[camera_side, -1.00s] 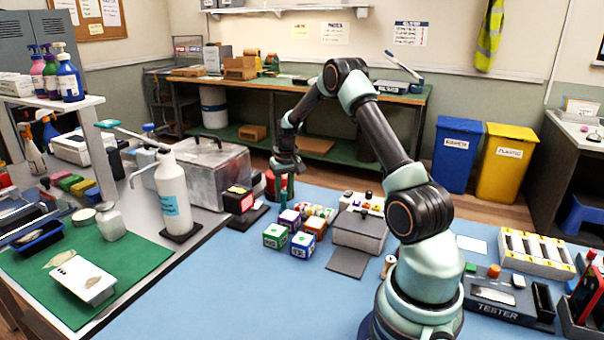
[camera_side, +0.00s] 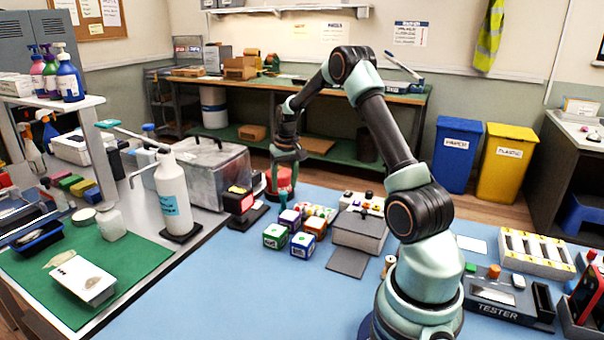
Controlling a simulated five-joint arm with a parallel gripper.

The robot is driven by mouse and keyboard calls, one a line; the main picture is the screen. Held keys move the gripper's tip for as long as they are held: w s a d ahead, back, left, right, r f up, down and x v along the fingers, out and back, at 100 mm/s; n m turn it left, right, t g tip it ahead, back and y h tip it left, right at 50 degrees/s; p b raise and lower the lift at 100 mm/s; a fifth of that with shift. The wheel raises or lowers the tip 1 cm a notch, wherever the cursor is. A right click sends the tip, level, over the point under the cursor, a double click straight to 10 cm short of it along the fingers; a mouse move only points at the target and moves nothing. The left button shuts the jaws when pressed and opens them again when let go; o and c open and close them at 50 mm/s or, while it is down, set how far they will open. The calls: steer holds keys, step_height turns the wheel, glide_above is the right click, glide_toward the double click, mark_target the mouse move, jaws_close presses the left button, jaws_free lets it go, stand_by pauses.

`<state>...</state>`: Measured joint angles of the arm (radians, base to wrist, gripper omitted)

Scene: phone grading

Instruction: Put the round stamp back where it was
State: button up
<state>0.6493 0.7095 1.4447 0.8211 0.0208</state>
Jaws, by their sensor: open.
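My gripper (camera_side: 285,175) points down at the far edge of the blue mat, its fingers apart. A red round object (camera_side: 282,182) with a dark lower part shows between and behind the fingers. I cannot tell whether they touch it or stand in front of it. I cannot single out the round stamp for certain. Small pieces with dark or coloured knobs stand in a pale holder (camera_side: 375,204) behind the grey box. A small wooden-topped round piece (camera_side: 389,263) is partly hidden beside my arm's base.
Several labelled cubes (camera_side: 275,237) stand in front of my gripper. A grey box (camera_side: 360,235) is right of them. A black device with a red face (camera_side: 240,203) and a white pump bottle (camera_side: 172,195) stand left. The mat's front left is clear.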

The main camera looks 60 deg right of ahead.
steer(key=s+a+r+n+t, duration=0.1)
steer(key=a+r+n, duration=0.1)
steer(key=a+r, duration=1)
steer(key=s+a+r+n+t, duration=0.1)
steer(key=s+a+r+n, duration=0.1)
steer(key=s+a, duration=0.4)
steer(key=s+a+r+n+t+y, duration=0.1)
steer(key=s+a, duration=0.5)
steer(key=a, duration=0.8)
steer(key=r+n+t, duration=0.1)
steer(key=n, duration=0.1)
steer(key=shift+s+r+n, duration=0.15)
steer(key=shift+s+n, duration=0.1)
steer(key=shift+n, duration=0.05)
